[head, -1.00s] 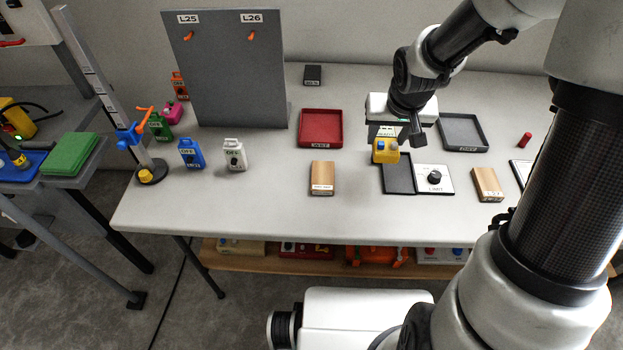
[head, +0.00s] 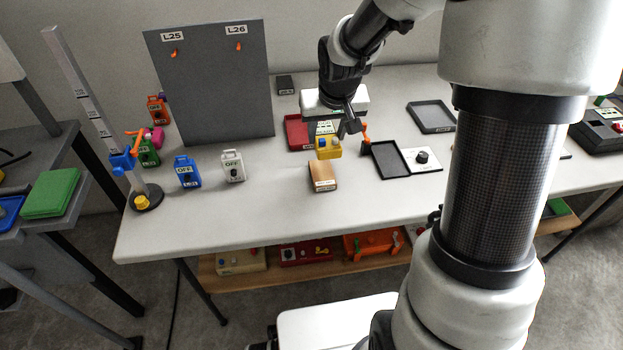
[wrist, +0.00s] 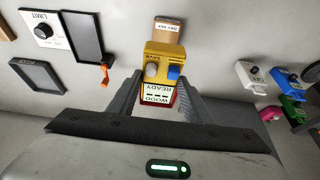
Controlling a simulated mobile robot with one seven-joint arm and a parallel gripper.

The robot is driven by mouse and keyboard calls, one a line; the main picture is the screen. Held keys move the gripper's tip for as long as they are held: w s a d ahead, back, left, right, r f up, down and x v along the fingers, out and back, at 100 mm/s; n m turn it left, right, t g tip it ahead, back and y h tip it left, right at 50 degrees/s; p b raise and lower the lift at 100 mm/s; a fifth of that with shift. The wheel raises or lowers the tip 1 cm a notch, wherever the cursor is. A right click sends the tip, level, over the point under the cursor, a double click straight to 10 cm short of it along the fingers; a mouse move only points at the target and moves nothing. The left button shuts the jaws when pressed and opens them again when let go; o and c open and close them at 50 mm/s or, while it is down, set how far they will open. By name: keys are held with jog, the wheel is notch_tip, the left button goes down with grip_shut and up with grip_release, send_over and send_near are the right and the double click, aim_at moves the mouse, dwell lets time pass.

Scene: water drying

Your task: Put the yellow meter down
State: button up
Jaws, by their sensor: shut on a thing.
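The yellow meter (head: 328,148) is held in my gripper (head: 338,133). It has a white display panel, and the wrist view shows the meter (wrist: 165,52) with a grey and a blue knob. In the wrist view my gripper (wrist: 160,80) has one finger on each side of it. The meter appears raised over the table, between the red tray (head: 294,130) and a labelled wooden block (head: 323,178). Its underside is hidden, so the exact gap cannot be told.
A black flat tray (head: 390,161) and a white LIMIT dial box (head: 422,159) lie to the right. An orange clip-like item (head: 366,133) stands near the tray. A grey tray (head: 431,117) is farther back. White (head: 233,166) and blue (head: 187,172) tagged devices stand left.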

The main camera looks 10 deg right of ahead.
jog(key=shift+a+f, duration=0.1)
jog(key=shift+a, duration=0.05)
notch_tip(320, 180, down, 10)
jog(key=b, duration=0.3)
jog(key=o, duration=1.3)
jog(key=shift+c, duration=0.2)
